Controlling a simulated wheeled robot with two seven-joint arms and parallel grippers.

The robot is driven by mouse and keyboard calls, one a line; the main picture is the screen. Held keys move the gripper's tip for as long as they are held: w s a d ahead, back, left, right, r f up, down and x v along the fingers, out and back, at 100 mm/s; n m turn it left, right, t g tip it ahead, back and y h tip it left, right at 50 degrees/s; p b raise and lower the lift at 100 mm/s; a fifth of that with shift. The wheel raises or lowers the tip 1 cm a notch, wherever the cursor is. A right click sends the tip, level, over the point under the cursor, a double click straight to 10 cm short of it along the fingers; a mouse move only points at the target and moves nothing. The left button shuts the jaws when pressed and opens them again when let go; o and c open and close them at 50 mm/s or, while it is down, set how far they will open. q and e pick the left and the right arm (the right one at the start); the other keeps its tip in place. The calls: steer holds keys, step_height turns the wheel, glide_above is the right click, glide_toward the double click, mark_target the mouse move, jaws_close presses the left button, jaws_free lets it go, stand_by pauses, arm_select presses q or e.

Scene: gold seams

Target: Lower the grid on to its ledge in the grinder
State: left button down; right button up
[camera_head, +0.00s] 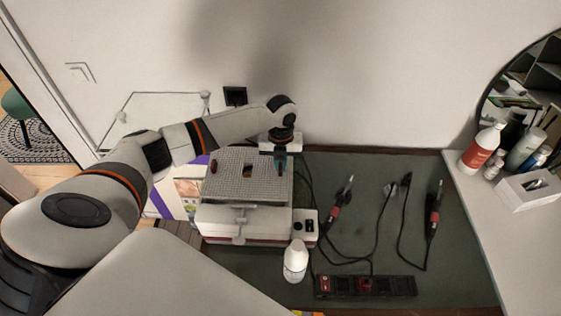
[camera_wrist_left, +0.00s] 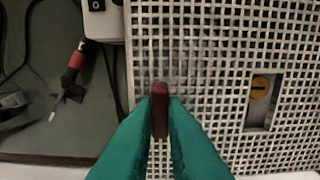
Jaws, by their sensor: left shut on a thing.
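The grid (camera_head: 243,192) is a pale mesh plate over the white grinder (camera_head: 215,224). It has a dark red knob at its left edge (camera_head: 213,167) and another (camera_wrist_left: 160,92) at its right edge. My left gripper (camera_head: 280,164) reaches in from behind at the grid's right edge. In the left wrist view its green fingers (camera_wrist_left: 160,125) are shut on that dark red knob. The grid (camera_wrist_left: 215,60) looks roughly level there, with an oblong cut-out showing a yellow slotted part (camera_wrist_left: 260,87). The ledge is hidden under the grid, so I cannot tell whether they touch. My right gripper is not in view.
A white switch box (camera_head: 305,228) adjoins the grinder's right side. A white bottle (camera_head: 295,261) stands in front of it. Corded red-handled tools (camera_head: 333,213) and a power strip (camera_head: 365,286) lie on the dark green mat (camera_head: 460,255). The wall is close behind.

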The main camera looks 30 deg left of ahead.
arm_select(q)
steer(key=shift+f+b, duration=0.45)
steer(key=shift+f, duration=0.45)
steer(key=shift+s+d+f, duration=0.2)
steer(key=shift+d+f, duration=0.1)
steer(key=shift+f, duration=0.2)
stand_by(0.4)
steer(key=c, duration=1.4)
jaws_free()
steer(key=shift+a, duration=0.1)
steer(key=shift+r, duration=0.2)
